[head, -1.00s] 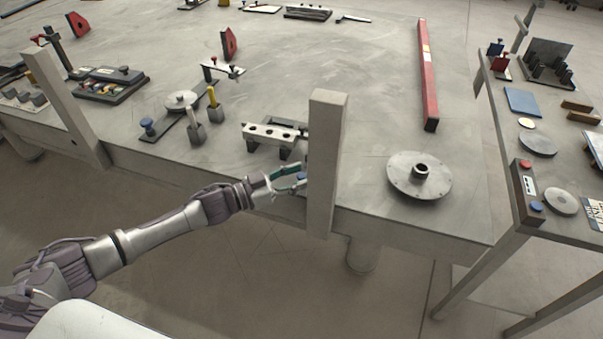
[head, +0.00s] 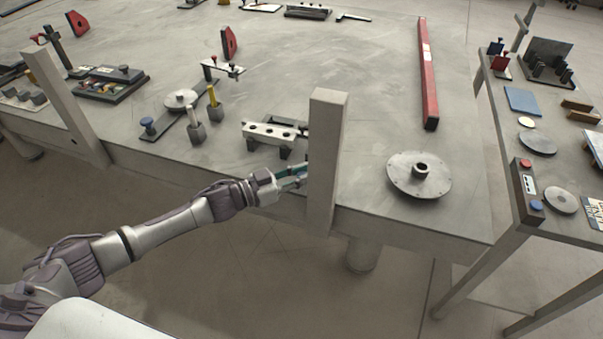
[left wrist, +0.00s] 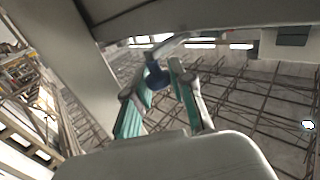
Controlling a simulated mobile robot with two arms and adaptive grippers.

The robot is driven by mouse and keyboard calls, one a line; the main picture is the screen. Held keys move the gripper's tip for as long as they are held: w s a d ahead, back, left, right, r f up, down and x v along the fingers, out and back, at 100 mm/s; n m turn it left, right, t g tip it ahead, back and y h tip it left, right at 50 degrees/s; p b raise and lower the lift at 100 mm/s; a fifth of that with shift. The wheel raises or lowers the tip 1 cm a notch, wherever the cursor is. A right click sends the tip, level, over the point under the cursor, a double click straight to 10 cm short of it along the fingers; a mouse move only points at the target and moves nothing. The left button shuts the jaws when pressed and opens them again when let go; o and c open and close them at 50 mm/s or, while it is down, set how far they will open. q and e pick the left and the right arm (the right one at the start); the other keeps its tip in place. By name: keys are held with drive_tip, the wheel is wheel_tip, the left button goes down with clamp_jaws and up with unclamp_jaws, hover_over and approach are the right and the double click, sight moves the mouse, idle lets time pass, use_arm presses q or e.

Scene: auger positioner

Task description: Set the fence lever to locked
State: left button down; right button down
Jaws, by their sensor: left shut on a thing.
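The fence lever ends in a dark blue knob (left wrist: 155,74), seen in the left wrist view on a grey arm below the grey table edge. My left gripper (left wrist: 158,78), with green-lined fingers, is shut on this knob. In the head view my left gripper (head: 303,175) is at the table's front edge, beside the left face of a grey upright post (head: 325,160). There the post and fingers hide the knob. I cannot read a lock marking on the lever. My right gripper is not in view.
A grey block with holes (head: 272,133) sits on the table just behind my left gripper. A round flanged disc (head: 419,175) lies right of the post. A second post (head: 65,105) stands at the left. A red bar (head: 428,85) lies farther back, with bare tabletop around it.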

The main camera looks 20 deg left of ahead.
use_arm(q)
drive_tip(key=shift+d+r+n+t+y+p, duration=0.2)
drive_tip(key=shift+d+n+t+y+p, duration=0.1)
drive_tip(key=shift+t+p, duration=0.15)
drive_tip(key=shift+d+f+n+t+y+p, duration=0.1)
drive_tip(key=shift+n+t+y+p, duration=0.3)
drive_tip(key=shift+y, duration=0.1)
drive_tip(key=shift+f, duration=0.1)
drive_tip(key=c, duration=1)
unclamp_jaws()
drive_tip(key=shift+c, duration=0.2)
